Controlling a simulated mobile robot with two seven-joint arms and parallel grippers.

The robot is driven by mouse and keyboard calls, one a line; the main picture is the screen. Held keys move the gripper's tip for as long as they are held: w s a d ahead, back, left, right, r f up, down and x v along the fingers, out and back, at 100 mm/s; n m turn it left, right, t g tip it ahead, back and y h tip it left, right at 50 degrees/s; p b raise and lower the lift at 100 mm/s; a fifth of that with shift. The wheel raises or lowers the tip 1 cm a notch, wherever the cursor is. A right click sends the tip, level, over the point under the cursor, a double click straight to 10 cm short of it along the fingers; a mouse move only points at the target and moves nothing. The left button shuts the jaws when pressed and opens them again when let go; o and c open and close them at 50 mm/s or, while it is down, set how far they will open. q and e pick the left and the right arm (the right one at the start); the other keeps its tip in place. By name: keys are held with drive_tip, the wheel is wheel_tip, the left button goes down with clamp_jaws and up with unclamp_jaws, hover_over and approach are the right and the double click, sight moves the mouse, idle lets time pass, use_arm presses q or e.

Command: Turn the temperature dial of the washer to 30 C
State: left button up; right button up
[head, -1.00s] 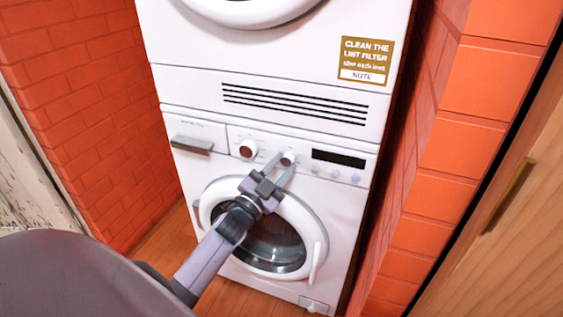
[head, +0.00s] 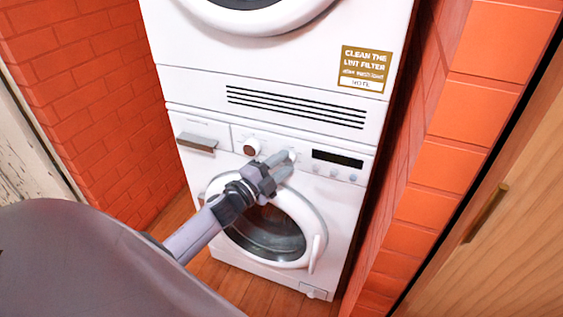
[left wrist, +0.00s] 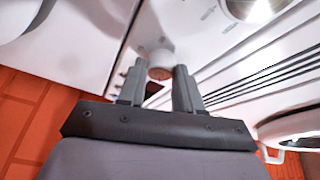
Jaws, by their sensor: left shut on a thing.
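The washer (head: 233,257) is the lower white machine of a stack, with a control panel above its round door. A small white dial (head: 292,154) sits on the panel between a larger knob and the dark display; I take it for the temperature dial. My left gripper (head: 283,163) is at this dial, its fingers closed on it and hiding most of it. In the left wrist view a round white knob with a pinkish face (left wrist: 160,63) shows between the fingertips of the left gripper (left wrist: 160,76). Its marks and setting cannot be read. My right gripper is not in view.
A larger knob with a brown face (head: 251,147) is just left of the gripped dial. A dark display (head: 338,158) with small buttons below it is to the right. A drawer handle (head: 197,143) is at the left. Brick walls (head: 80,85) close in both sides.

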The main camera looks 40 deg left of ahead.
use_arm(q)
drive_tip(key=shift+f, duration=0.1)
idle(0.3)
drive_tip(key=o, duration=1)
drive_tip(key=shift+o, duration=0.2)
drive_tip(key=s+a, duration=0.1)
drive_tip(key=s, duration=0.6)
drive_tip(key=shift+f, duration=0.25)
drive_tip(key=shift+s, duration=0.1)
